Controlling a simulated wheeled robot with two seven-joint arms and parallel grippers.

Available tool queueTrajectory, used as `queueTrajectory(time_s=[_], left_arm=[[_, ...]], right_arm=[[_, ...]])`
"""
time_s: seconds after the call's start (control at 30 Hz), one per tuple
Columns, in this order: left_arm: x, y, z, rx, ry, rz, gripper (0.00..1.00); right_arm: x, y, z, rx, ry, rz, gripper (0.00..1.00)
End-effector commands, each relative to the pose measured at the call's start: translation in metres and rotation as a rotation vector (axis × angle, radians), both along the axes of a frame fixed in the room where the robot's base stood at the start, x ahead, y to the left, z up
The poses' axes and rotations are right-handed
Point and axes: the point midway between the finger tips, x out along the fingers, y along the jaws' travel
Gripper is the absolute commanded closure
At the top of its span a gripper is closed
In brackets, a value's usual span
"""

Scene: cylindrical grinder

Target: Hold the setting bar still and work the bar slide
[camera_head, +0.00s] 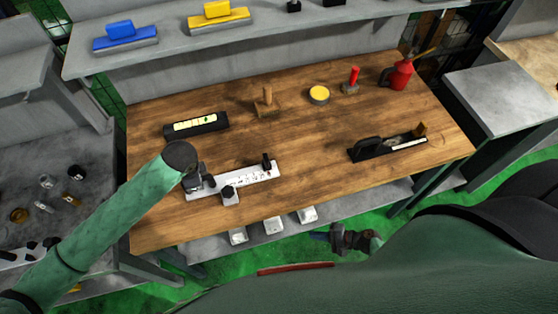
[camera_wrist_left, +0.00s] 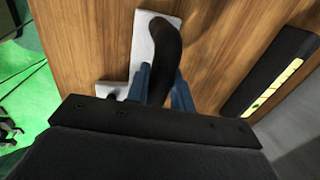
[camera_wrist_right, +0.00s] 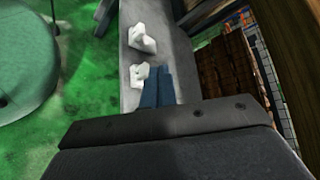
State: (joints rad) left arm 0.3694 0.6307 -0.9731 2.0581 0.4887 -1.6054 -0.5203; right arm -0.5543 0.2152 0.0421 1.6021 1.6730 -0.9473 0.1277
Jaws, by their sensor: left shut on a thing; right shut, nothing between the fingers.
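The setting bar (camera_head: 258,180) is a long pale bar with dark marks, lying near the front left of the wooden table. A black upright knob (camera_head: 267,161) stands towards its right end. A pale block with a dark knob, apparently the bar slide (camera_head: 230,197), juts from its front side. My left gripper (camera_head: 207,182) is at the bar's left end. In the left wrist view its blue fingers (camera_wrist_left: 160,85) are shut on a black handle (camera_wrist_left: 165,45) over the pale bar (camera_wrist_left: 143,35). My right gripper (camera_head: 320,236) is shut and empty, beyond the table's front edge; its fingers (camera_wrist_right: 157,88) show together.
Pale blocks (camera_head: 273,226) sit on the shelf under the table. On the table are a black tray (camera_head: 196,125), wooden stand (camera_head: 265,105), yellow-topped disc (camera_head: 319,94), red-handled piece (camera_head: 352,80), red can (camera_head: 400,75) and black fixture (camera_head: 385,147). The table's middle is clear.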

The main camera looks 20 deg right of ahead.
Motion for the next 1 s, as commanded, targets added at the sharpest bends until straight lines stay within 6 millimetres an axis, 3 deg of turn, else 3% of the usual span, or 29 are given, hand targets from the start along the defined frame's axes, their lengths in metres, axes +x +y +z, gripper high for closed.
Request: queueTrajectory(time_s=[0.03, 0.2, 0.5, 0.77, 1.0], left_arm=[[0.000, 0.000, -0.001, 0.000, 0.001, 0.000, 1.00], [0.000, 0.000, -0.001, 0.000, 0.001, 0.000, 1.00], [0.000, 0.000, -0.001, 0.000, 0.001, 0.000, 1.00], [0.000, 0.000, -0.001, 0.000, 0.001, 0.000, 1.00], [0.000, 0.000, -0.001, 0.000, 0.001, 0.000, 1.00]], right_arm=[[0.007, 0.001, 0.025, 0.061, -0.022, -0.007, 1.00], [0.020, 0.003, 0.093, 0.235, -0.078, -0.015, 1.00], [0.028, 0.000, 0.178, 0.438, -0.154, -0.002, 1.00], [0.063, -0.042, 0.231, 0.369, -0.396, -0.083, 1.00], [0.069, -0.076, 0.232, 0.151, -0.531, -0.110, 1.00]])
